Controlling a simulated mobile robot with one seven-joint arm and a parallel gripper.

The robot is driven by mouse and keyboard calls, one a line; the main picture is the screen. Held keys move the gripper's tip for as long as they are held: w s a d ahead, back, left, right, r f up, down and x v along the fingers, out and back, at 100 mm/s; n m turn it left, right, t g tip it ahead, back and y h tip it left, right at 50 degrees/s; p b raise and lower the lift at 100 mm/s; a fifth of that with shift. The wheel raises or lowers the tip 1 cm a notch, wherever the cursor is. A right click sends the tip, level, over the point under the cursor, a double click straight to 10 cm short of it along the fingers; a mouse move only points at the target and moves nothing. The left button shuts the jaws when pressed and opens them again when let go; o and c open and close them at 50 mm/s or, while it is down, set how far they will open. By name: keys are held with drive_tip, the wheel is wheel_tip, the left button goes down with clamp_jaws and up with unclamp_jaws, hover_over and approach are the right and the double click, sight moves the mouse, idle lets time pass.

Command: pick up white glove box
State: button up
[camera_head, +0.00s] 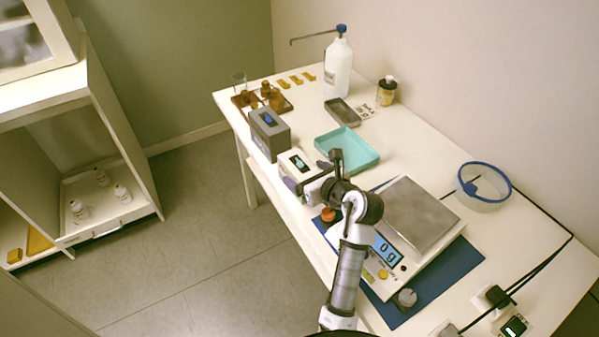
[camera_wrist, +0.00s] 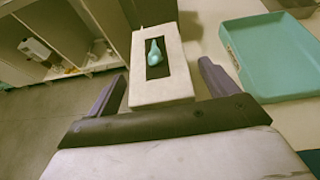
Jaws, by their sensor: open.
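The white glove box (camera_head: 289,171) stands on the table near its left edge, with a dark slot on top and a teal glove tip poking out. In the wrist view the white glove box (camera_wrist: 180,76) lies straight ahead, upright. My gripper (camera_head: 302,188) is open at the near end of the box. In the wrist view the two purple-grey fingers of my gripper (camera_wrist: 163,85) are spread, one on each side of the box's near end. A small gap shows on both sides, and I cannot tell whether either finger touches it.
A grey box (camera_head: 270,136) with a blue glove stands just behind the white one. A teal tray (camera_head: 362,163) lies to its right. A balance (camera_head: 428,250) on a blue mat, an orange-capped item (camera_head: 328,214) and a wash bottle (camera_head: 338,72) share the table.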

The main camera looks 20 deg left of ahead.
drive_tip(key=shift+x, duration=1.2)
drive_tip(key=shift+r, duration=0.1)
drive_tip(key=c, duration=1.3)
